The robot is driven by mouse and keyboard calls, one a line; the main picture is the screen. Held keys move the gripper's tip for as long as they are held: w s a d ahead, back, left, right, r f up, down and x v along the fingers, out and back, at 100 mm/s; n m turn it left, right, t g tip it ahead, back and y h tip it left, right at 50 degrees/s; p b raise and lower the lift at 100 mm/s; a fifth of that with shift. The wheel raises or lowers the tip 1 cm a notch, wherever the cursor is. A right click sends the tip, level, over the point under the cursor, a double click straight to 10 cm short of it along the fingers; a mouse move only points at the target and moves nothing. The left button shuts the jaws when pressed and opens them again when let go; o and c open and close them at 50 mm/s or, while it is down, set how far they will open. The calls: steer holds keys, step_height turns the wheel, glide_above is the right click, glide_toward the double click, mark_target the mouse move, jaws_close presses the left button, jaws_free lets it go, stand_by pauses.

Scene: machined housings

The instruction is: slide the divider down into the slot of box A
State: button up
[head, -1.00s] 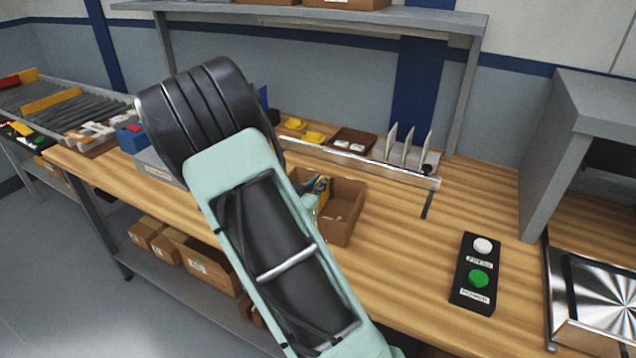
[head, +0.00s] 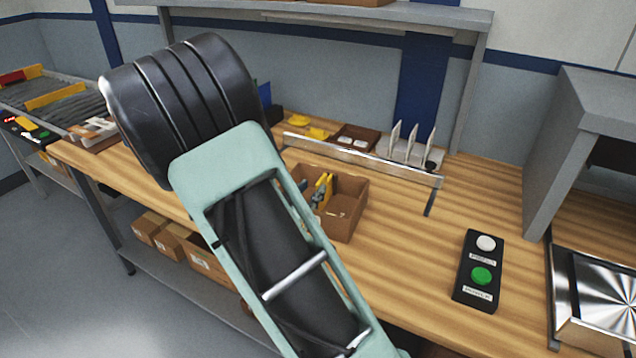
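A brown open box (head: 343,222) stands on the workbench just right of my arm, its left part hidden by the arm. Yellow and dark pieces (head: 322,190) show at its left side; I cannot tell what they are. No letter is readable on it, so I cannot tell whether it is box A. Several thin white upright panels (head: 408,146) stand in a rack at the back; I cannot tell whether one is the divider. My gripper does not show; my large arm links cover the left middle of the view.
A clear rail (head: 360,160) on legs runs across the bench behind the box. A black panel with white and green buttons (head: 478,272) lies at right. A small brown tray (head: 355,138) and yellow parts (head: 318,133) sit at the back. The bench (head: 405,262) is bare between box and buttons.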

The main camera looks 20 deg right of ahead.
steer(key=v, duration=0.4)
steer(key=shift+s+a+r, duration=0.15)
steer(key=shift+s+a, duration=0.1)
steer(key=shift+s, duration=0.05)
